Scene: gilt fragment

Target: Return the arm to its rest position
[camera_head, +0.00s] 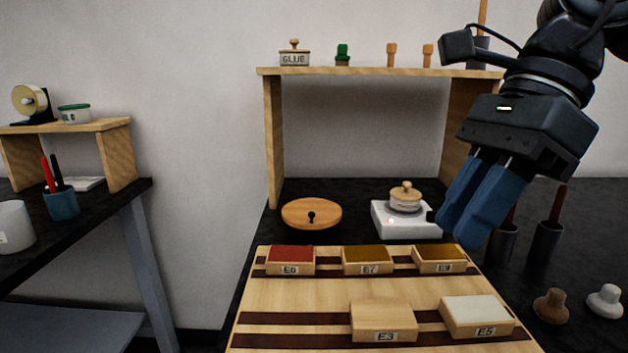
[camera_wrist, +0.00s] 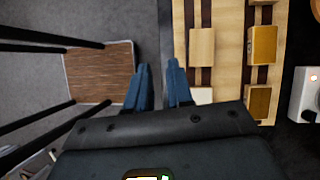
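My gripper (camera_head: 456,230) hangs from the arm at the upper right in the head view, its two blue fingers pointing down and to the left. In the wrist view the fingers (camera_wrist: 159,66) stand a little apart with nothing between them, so it is open and empty. In the head view it overlaps the back right of the table, near a small white device (camera_head: 410,228) with a lidded pot (camera_head: 405,205) on it. I cannot tell its exact height. The wrist view shows the floor beyond the fingertips and the wooden board (camera_wrist: 228,18) to their right.
The board (camera_head: 300,292) holds labelled blocks E6 (camera_head: 290,269), E7 (camera_head: 368,269), E9 (camera_head: 440,266), E3 (camera_head: 383,336) and E5 (camera_head: 485,331). A wooden shelf (camera_head: 380,71) stands behind. A stool (camera_wrist: 100,72) stands on the floor.

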